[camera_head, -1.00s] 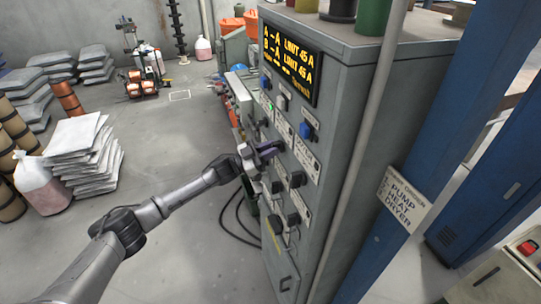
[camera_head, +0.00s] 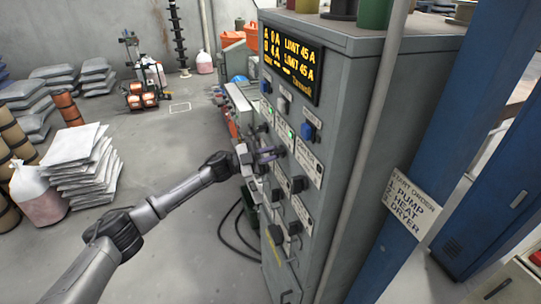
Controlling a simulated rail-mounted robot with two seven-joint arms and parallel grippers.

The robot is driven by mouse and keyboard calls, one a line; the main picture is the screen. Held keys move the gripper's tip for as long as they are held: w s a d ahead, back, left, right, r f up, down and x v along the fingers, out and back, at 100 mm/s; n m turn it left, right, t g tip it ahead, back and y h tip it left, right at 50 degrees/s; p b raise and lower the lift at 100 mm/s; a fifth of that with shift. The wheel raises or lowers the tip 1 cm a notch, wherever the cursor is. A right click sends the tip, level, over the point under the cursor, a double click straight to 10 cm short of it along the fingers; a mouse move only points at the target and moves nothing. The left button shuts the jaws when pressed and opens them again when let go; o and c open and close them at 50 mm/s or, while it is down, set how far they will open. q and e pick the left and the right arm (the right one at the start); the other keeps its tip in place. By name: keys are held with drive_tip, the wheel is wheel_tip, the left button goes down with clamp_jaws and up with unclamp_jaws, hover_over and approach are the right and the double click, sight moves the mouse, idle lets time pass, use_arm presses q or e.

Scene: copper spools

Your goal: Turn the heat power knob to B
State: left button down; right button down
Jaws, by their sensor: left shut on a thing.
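A grey control cabinet (camera_head: 345,135) stands at the centre, with labelled knobs on its left-facing panel. A black and amber display (camera_head: 290,62) at its top shows A and B current readings, each with LIMIT 45 A. My left gripper (camera_head: 270,154) is at the panel, shut on a dark knob in the middle row. The fingers hide most of that knob, and its label and pointer setting are too small to read. Dark knobs (camera_head: 298,184) sit below it, and a blue knob (camera_head: 308,131) sits to its upper right. My right gripper is not in view.
A sign (camera_head: 408,205) on the blue post (camera_head: 440,130) lists PUMP, HEAT, DRYER. A grey pipe (camera_head: 362,150) runs down the cabinet's near corner. Stacked white sacks (camera_head: 82,160) stand at left. Open floor lies between them and the cabinet; dark cables (camera_head: 232,232) lie near its base.

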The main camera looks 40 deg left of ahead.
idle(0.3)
use_arm(q)
drive_tip(key=c, duration=1.2)
unclamp_jaws()
drive_tip(key=shift+o, duration=0.5)
drive_tip(key=shift+s, duration=0.1)
drive_tip(key=b+v, duration=0.3)
drive_tip(key=v, duration=1)
drive_tip(key=shift+s+a, duration=0.25)
